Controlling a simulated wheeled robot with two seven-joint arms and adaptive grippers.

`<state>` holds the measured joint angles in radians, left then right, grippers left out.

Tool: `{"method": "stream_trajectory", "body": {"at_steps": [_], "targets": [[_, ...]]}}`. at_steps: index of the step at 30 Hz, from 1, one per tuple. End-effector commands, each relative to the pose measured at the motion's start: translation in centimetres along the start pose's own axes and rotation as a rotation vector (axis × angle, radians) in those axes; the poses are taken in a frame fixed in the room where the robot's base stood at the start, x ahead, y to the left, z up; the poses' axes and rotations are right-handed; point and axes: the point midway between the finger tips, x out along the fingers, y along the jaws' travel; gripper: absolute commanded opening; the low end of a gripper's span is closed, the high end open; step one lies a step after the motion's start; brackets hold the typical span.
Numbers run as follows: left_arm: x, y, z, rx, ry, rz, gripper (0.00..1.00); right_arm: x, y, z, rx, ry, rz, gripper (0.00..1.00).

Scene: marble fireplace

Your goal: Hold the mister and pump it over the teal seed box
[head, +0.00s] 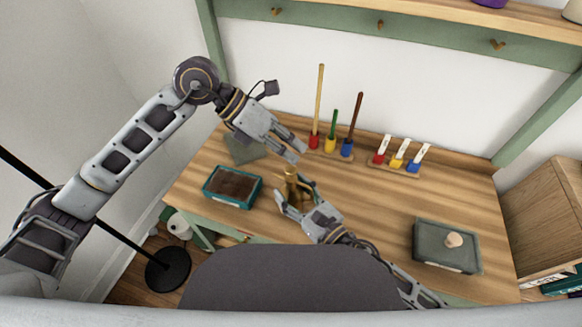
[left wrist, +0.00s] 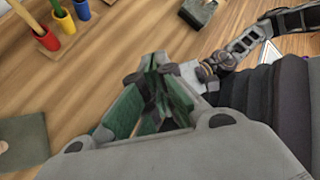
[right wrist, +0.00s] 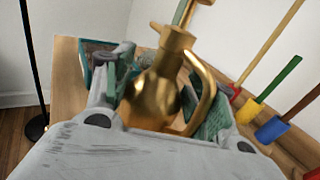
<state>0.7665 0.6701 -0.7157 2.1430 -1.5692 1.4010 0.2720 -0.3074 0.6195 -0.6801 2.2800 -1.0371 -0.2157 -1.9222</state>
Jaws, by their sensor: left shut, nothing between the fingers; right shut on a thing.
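The brass mister (head: 291,175) is in my right gripper (head: 294,193), just right of the teal seed box in the head view. In the right wrist view the mister's round body (right wrist: 155,95) sits between the fingers, its handle loop to the right. I cannot tell how far it is above the table. The teal seed box (head: 228,203) holds dark soil and stands at the table's left front; part of it shows behind a finger in the right wrist view. My left gripper (head: 300,154) is shut and empty, close above and behind the mister.
Wooden table (head: 365,215). At its back stand tools in red, yellow and blue cups (head: 347,149) and a rack of white tags (head: 398,163). A grey lidded box (head: 447,245) is at the right. A grey-green slab (head: 245,150) lies behind the seed box. The table's middle right is clear.

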Motion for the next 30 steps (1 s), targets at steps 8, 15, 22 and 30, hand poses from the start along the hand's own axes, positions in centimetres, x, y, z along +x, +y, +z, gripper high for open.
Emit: {"method": "stream_trajectory", "body": {"at_steps": [8, 15, 22, 30], "targets": [[-1.2, -0.9, 0.9, 0.0, -0.001, 0.0, 0.0, 0.0, 0.0, -0.1, -0.001, 0.001, 0.0, 0.22], [-2.2, -1.6, 1.6, 0.0, 0.0, 0.0, 0.0, 0.0, 0.0, -0.1, -0.001, 0.001, 0.0, 0.22], [-2.9, -2.1, 2.1, 0.0, -0.001, -0.001, 0.0, 0.0, 0.0, -0.1, -0.001, 0.001, 0.0, 0.22], [-2.9, -2.1, 2.1, -0.001, 0.0, -0.001, 0.0, 0.0, 0.0, -0.1, -0.001, 0.001, 0.0, 0.22]]}}
